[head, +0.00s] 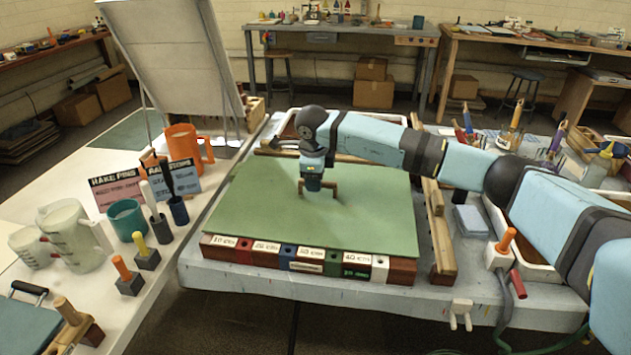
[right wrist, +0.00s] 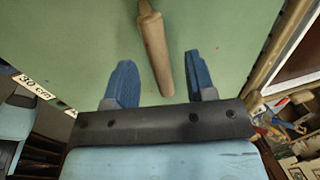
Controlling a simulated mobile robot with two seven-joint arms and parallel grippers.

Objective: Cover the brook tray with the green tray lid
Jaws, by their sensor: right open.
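The green tray lid (head: 245,215) lies flat on the grey table in the middle of the head view, above a row of labelled coloured blocks. It also fills most of the right wrist view (right wrist: 60,35). Its wooden handle (right wrist: 153,45) stands on its top. My right gripper (head: 316,182) is over the lid at the handle. In the right wrist view its blue fingers (right wrist: 162,85) are open, with the handle's near end between them. I cannot tell from any label which tray is the brook tray, or whether one is under the lid. My left gripper is not in view.
A white-rimmed tray (head: 494,216) is partly hidden behind my right arm. A wooden rail (head: 438,235) runs right of the lid. The labelled blocks (head: 308,258) line its front edge. Jugs (head: 68,232), an orange pitcher (head: 183,146) and stamps crowd the white table at left.

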